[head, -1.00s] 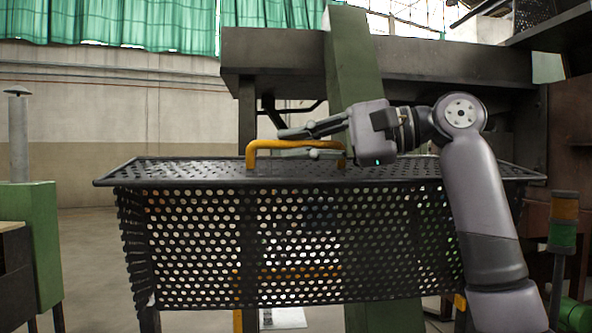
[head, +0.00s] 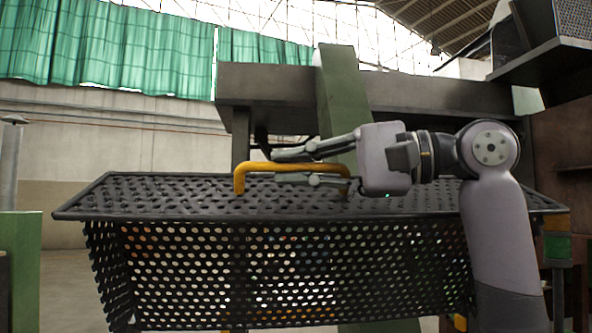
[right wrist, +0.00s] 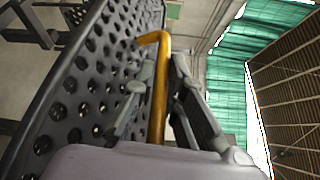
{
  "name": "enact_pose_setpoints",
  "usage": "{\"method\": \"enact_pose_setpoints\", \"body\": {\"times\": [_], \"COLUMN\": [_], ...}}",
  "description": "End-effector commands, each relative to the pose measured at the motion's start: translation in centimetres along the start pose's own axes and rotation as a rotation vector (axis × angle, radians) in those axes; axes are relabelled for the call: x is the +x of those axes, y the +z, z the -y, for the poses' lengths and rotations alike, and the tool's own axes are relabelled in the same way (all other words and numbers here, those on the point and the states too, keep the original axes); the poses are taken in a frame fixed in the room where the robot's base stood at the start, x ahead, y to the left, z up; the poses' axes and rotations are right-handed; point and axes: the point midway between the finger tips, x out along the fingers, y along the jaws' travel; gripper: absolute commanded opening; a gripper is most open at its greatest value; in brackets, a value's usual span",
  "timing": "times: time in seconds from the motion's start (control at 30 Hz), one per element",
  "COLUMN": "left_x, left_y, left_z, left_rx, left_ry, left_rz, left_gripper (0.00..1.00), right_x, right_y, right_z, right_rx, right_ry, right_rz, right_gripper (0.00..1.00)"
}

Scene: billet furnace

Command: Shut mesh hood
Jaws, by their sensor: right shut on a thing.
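The mesh hood (head: 290,275) is a black perforated cover with a sloping top panel, in the middle of the head view. A yellow bar handle (head: 240,178) stands on its top panel. My right gripper (head: 275,168) reaches in from the right with its fingers above and below the handle's bar, shut on it. In the right wrist view the yellow handle (right wrist: 159,80) runs between the two fingers (right wrist: 155,95), beside the perforated panel (right wrist: 75,90). My left gripper is not in view.
A green slanted post (head: 345,110) and a dark horizontal beam (head: 270,85) stand behind the hood. A green cabinet (head: 25,260) is at the left.

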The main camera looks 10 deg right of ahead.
Motion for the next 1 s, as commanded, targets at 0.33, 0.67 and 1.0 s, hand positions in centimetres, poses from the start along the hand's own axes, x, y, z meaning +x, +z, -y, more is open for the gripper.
{"method": "enact_pose_setpoints", "body": {"times": [0.33,0.67,1.0], "left_x": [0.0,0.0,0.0], "left_y": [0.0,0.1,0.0], "left_z": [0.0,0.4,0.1], "left_rx": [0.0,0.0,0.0], "left_ry": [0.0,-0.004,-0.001], "left_rz": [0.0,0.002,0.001], "left_gripper": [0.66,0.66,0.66], "right_x": [0.0,-0.5,-7.0], "right_y": [0.0,0.0,-0.2], "right_z": [-0.1,0.0,0.0], "right_rx": [0.0,0.0,0.001], "right_ry": [0.003,0.001,-0.001], "right_rz": [0.0,0.0,-0.004], "right_gripper": [0.2,0.2,0.2]}}
